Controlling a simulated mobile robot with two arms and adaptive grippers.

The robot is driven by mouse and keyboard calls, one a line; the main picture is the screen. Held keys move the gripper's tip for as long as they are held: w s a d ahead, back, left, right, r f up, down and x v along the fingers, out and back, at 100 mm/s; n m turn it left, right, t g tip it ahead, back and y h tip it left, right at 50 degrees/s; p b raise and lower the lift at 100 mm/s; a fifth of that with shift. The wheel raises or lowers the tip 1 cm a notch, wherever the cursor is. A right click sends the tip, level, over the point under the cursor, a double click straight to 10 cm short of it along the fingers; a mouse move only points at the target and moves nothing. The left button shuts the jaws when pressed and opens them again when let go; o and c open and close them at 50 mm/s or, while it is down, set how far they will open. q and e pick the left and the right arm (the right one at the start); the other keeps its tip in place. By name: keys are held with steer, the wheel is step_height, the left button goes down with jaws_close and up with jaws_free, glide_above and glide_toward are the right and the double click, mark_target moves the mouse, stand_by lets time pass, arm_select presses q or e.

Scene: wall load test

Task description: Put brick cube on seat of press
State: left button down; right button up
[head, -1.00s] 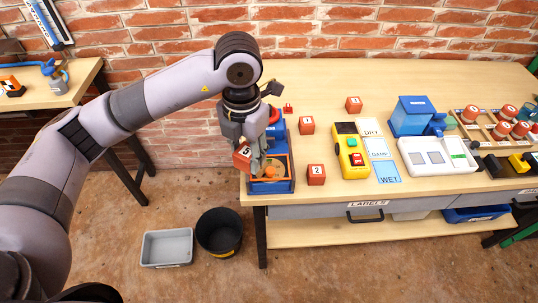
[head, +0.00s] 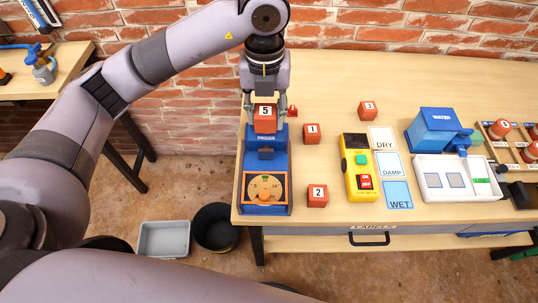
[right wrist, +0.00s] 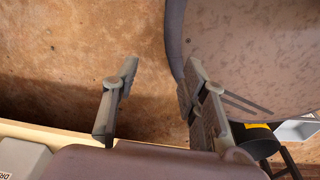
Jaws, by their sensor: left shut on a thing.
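The brick cube marked 5 (head: 265,120) is red-orange and held between the fingers of my left gripper (head: 265,108), its numbered face toward the camera. The blue press (head: 277,163) stands at the table's left end, with an orange dial (head: 265,188) at its front. In the picture the cube is just above the press's label, at its back part. I cannot tell whether it touches the press; the seat is not clearly seen. My right gripper (right wrist: 160,100) shows in the right wrist view, fingers apart and empty, over the floor.
Cubes marked 1 (head: 311,134), 2 (head: 317,196) and 3 (head: 368,110) stand right of the press. A yellow device (head: 358,180), DRY, DAMP and WET cards and a blue WATER unit (head: 436,128) are farther right. A grey bin (head: 164,239) and black bucket (head: 214,229) stand on the floor.

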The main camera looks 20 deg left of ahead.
arm_select(q)
step_height(320, 180, down, 7)
steer(key=s+p, duration=0.1)
steer(key=p, duration=0.1)
glide_above(266, 170)
step_height(266, 170, down, 6)
steer(key=shift+f, duration=0.4)
step_height(266, 170, down, 4)
steer(key=shift+r+p, duration=0.25)
steer(key=shift+p, duration=0.05)
steer(key=shift+f, duration=0.35)
arm_select(e)
steer(key=s+r, duration=0.2)
steer(key=s, duration=0.1)
steer(key=shift+s+r, duration=0.15)
steer(key=shift+r, duration=0.15)
arm_select(q)
steer(key=shift+f, duration=0.15)
steer(key=c, duration=1)
jaws_free()
steer(key=shift+c, duration=0.2)
arm_select(e)
steer(key=shift+f, duration=0.1)
